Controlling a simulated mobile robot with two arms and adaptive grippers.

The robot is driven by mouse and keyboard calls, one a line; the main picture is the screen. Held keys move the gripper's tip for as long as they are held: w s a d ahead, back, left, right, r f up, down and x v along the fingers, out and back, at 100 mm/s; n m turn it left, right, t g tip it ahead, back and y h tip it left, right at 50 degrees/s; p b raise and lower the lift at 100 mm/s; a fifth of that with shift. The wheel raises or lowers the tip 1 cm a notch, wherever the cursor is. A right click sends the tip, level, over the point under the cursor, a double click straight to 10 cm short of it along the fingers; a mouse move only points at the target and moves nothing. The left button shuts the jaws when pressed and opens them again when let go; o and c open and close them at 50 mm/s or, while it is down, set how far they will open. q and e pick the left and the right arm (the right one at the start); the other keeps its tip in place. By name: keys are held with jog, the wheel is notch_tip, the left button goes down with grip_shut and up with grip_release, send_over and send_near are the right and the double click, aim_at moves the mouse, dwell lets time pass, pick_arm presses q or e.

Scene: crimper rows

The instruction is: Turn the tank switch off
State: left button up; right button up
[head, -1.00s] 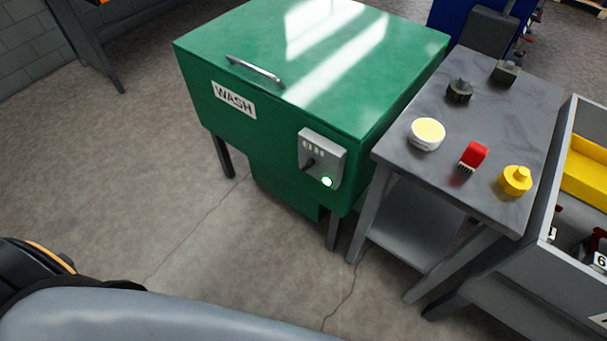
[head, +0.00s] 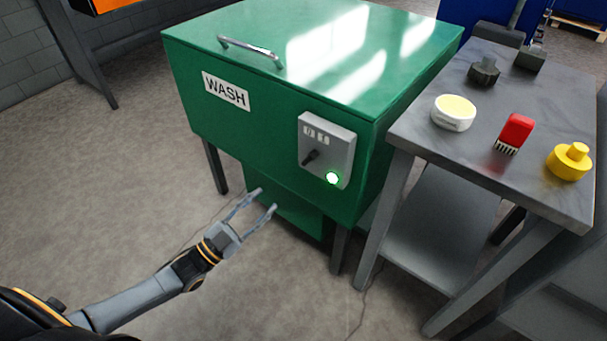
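The green wash tank (head: 275,130) stands in the middle with a closed lid and a metal handle on top. A grey switch box (head: 328,150) is fixed to its front right. My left gripper (head: 264,201) is open and empty. It appears in front of the tank's lower part, below and left of the switch box, and apart from the switch. My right gripper is not in view.
A grey side table (head: 440,108) stands right of the tank. It bears a white tub (head: 453,112), a red brush (head: 514,134), a yellow container (head: 569,161) and dark parts. The floor in front of the tank is clear.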

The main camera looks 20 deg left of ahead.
aim_at(306, 163)
pick_arm(q)
jog(key=x, duration=0.9)
jog(key=b+x, duration=0.1)
jog(key=x, duration=0.4)
jog(key=shift+s+d+r, duration=0.1)
jog(key=shift+s+r, duration=0.1)
jog(key=shift+r, duration=0.05)
grip_shut()
